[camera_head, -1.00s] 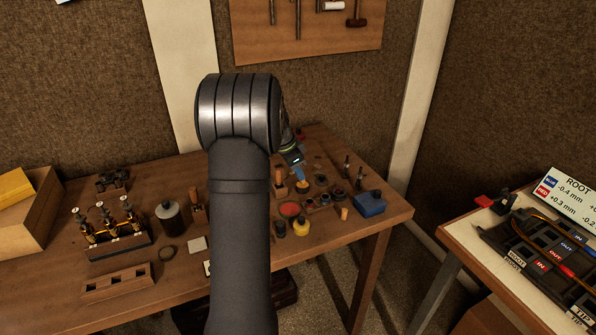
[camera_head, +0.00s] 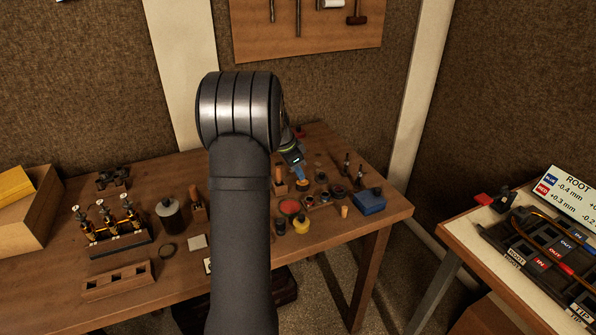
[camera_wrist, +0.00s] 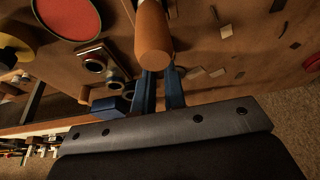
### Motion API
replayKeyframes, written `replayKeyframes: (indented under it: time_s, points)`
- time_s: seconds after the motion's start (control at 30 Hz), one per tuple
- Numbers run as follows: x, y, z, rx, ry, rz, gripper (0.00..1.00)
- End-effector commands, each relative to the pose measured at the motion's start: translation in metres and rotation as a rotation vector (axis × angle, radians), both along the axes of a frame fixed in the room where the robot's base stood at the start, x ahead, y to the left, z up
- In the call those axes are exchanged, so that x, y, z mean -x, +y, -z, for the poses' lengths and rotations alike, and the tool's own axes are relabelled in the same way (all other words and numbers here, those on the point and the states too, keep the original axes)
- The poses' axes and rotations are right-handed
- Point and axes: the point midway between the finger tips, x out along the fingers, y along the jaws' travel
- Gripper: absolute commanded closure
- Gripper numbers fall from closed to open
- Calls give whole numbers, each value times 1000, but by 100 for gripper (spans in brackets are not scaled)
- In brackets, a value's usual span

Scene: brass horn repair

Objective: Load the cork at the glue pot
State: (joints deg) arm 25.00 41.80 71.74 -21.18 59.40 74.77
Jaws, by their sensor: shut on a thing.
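My gripper (camera_head: 301,177) is over the small-jar area at the right end of the workbench. A small round pot with an amber top (camera_head: 307,186), which looks like the glue pot, stands just below and beside the fingertips. I cannot tell whether anything touches it. An upright wooden handle (camera_wrist: 152,35) stands close to the fingers and covers part of their tips; it also shows left of my gripper in the head view (camera_head: 278,175).
A red round pad (camera_head: 290,207), a yellow jar (camera_head: 302,225), a tan cylinder (camera_head: 344,212) and a blue box (camera_head: 370,202) crowd the bench (camera_head: 185,265). Three brass valves (camera_head: 105,222) stand at the left. A second table (camera_head: 470,238) is on the right.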

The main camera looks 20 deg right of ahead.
Motion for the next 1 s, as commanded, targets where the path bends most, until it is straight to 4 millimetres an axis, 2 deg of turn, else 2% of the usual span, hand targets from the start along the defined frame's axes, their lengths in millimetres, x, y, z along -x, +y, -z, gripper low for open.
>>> replayKeyframes:
  time_s: [0.23, 1.0]
  points:
    - [0, 0, -5, -1, 1, 1, 100]
    - [0, 0, -66, 0, 0, 0, 100]
